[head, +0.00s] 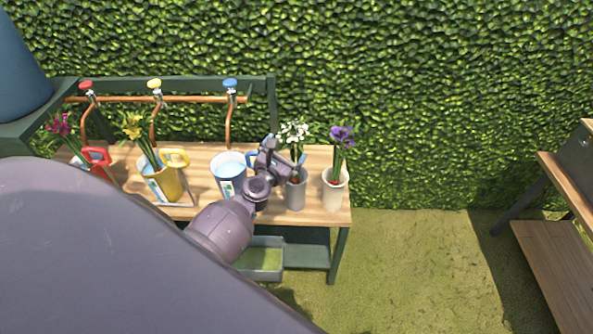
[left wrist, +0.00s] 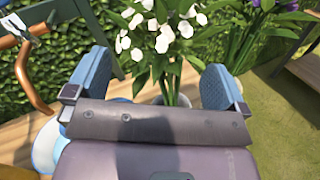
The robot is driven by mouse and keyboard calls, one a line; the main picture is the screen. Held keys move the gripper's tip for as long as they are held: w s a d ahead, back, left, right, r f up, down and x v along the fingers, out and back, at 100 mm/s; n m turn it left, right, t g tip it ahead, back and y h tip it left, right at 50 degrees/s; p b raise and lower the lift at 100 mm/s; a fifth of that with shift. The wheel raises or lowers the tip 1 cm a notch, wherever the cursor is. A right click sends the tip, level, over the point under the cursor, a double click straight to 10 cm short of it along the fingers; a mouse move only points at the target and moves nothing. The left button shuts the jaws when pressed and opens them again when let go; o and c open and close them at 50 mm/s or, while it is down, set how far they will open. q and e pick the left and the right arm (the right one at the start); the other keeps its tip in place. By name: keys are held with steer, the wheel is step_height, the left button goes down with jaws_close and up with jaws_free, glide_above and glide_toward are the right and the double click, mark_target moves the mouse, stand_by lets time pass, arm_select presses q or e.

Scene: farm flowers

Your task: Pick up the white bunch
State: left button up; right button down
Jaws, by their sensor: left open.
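The white bunch (head: 294,133) stands upright in a grey pot (head: 296,194) on the wooden table, with white flowers and green leaves. My left gripper (head: 283,160) is at the pot, just in front and left of the stems. In the left wrist view the white bunch (left wrist: 165,30) rises between the two blue fingers of my left gripper (left wrist: 160,85). The fingers are open, one on each side of the stems, with gaps between. The pot is mostly hidden behind the gripper there. My right gripper is not in view.
A purple bunch (head: 342,137) in a white pot (head: 335,190) stands just right. Copper taps (head: 228,120) rise behind. A hedge (head: 430,100) backs the table.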

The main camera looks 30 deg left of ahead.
mark_target(292, 146)
arm_select(q)
steer(key=w, duration=0.4)
steer(key=shift+w+f, duration=0.1)
steer(key=shift+f, duration=0.1)
steer(key=shift+w+a, duration=0.1)
steer(key=shift+w, duration=0.35)
steer(key=shift+c, duration=0.4)
